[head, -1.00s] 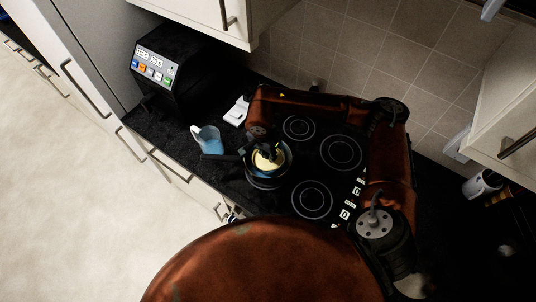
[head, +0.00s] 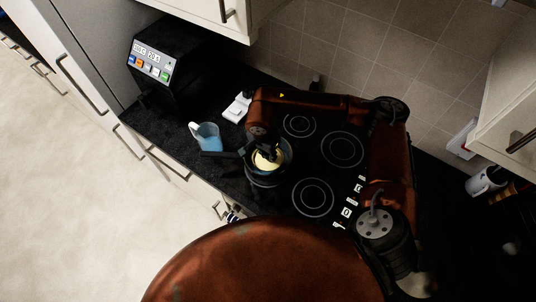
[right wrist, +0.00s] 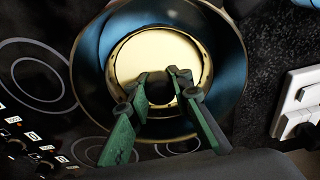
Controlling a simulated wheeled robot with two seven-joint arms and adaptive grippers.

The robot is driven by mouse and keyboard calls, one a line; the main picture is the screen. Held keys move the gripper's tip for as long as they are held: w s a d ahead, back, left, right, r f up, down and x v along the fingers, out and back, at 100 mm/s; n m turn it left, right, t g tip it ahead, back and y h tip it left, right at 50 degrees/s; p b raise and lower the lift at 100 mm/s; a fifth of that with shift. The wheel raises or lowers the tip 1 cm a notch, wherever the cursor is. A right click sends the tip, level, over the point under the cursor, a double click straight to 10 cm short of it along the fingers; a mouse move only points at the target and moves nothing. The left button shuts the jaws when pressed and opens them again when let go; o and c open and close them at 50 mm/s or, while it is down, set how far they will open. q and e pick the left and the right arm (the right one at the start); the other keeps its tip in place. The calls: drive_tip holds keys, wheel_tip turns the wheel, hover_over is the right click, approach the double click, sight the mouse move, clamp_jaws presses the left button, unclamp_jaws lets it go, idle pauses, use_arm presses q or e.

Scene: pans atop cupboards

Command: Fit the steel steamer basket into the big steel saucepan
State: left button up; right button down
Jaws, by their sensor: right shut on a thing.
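The big steel saucepan (head: 284,170) stands near the hob's left front side, its dark handle pointing left. In the right wrist view the saucepan (right wrist: 229,62) shows a dark, bluish inner wall. The steel steamer basket (head: 263,162) looks like a pale yellow disc within the saucepan's rim. In the right wrist view the basket (right wrist: 135,58) shows a round, shiny floor, with dark wall around it. My right gripper (head: 270,152) reaches down over the basket. Its fingers (right wrist: 162,88) are shut on the basket near its middle; the grip point is partly hidden. My left gripper is out of view.
A light-blue jug (head: 208,137) stands left of the saucepan, close to its handle. A white object (head: 237,107) lies behind it. A black appliance (head: 165,75) stands at the back left. Bare hob rings (head: 314,197) lie to the right.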

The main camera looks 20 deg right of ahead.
sight(265, 164)
drive_tip(key=shift+f+b, duration=0.7)
drive_tip(key=shift+f, duration=0.15)
drive_tip(key=c, duration=1.7)
unclamp_jaws()
drive_tip(key=shift+o, duration=0.2)
wheel_tip(265, 164, up, 12)
drive_tip(key=a, duration=0.1)
drive_tip(key=shift+s+a, duration=0.25)
drive_tip(key=shift+s, duration=0.2)
